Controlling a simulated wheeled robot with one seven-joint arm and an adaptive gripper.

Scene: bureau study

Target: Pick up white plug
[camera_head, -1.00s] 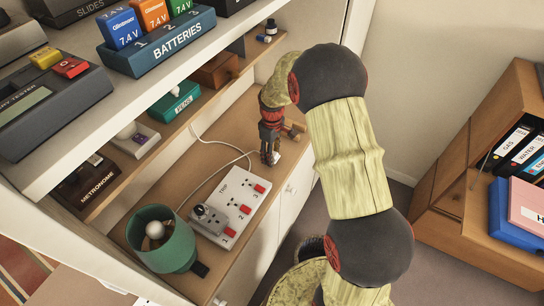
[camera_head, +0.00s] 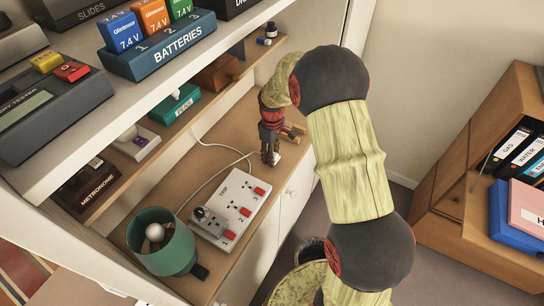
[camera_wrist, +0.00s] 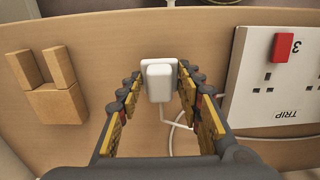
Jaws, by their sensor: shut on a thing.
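The white plug (camera_wrist: 159,80) lies between the two fingers of my gripper (camera_wrist: 158,92) in the wrist view, with its white cable running down and to the right. In the head view my gripper (camera_head: 270,158) points down at the lower wooden shelf, and a small white part of the plug (camera_head: 277,158) shows beside the fingertips. My gripper is shut on the plug. The plug appears at or close to the shelf surface; I cannot tell whether it is clear of it.
A wooden holder (camera_wrist: 55,103) is on the plug's other side. The upper shelf holds a batteries box (camera_head: 160,45).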

